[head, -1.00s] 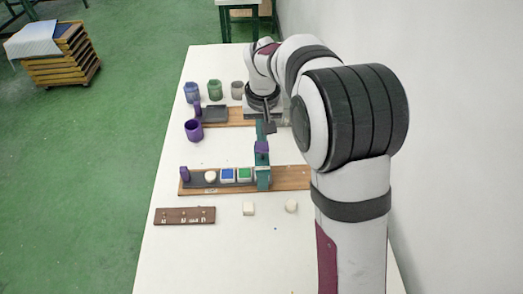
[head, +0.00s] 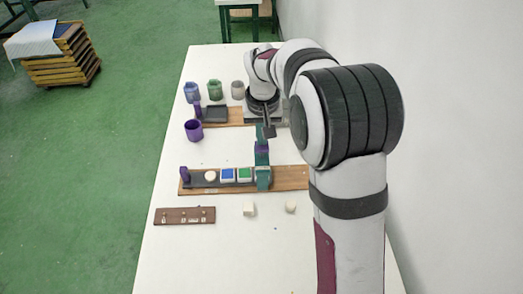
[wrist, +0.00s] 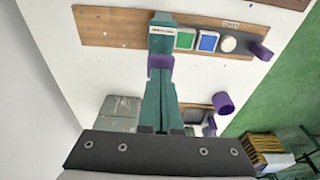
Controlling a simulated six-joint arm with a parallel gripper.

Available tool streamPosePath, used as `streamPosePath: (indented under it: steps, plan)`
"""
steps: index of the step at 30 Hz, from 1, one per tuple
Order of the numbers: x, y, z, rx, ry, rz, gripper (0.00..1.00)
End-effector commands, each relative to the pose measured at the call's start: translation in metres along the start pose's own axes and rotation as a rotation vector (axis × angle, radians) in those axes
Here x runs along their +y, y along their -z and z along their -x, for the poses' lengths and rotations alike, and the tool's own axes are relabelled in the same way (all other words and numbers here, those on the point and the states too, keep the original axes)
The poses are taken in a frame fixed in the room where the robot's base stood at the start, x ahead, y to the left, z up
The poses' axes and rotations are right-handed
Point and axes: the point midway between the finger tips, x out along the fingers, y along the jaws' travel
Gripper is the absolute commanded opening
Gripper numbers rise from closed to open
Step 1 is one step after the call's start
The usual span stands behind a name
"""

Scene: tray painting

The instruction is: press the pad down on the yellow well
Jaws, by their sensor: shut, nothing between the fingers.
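My gripper (head: 261,143) has teal fingers, shut, reaching toward a teal block (head: 263,181) on the front wooden board (head: 291,178). In the wrist view, the closed fingers (wrist: 161,78) end at a purple piece (wrist: 160,62), close to the labelled teal block (wrist: 161,40); I cannot tell whether they touch. Left of the block in the head view are a green well (head: 244,174), a blue well (head: 227,174) and a round cream piece (head: 210,176). No yellow well shows; the block covers part of the row. I cannot tell which part is the pad.
A purple post (head: 184,174) stands at the board's left end. A purple cup (head: 193,131) and several jars, including a green one (head: 215,90), stand farther back.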

Motion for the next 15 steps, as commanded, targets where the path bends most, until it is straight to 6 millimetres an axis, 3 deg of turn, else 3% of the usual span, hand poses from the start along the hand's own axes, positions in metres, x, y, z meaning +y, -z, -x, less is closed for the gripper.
streamPosePath:
  steps: [15]
  plan:
    - [0.000, -0.003, -0.016, -0.001, 0.000, 0.000, 0.00]
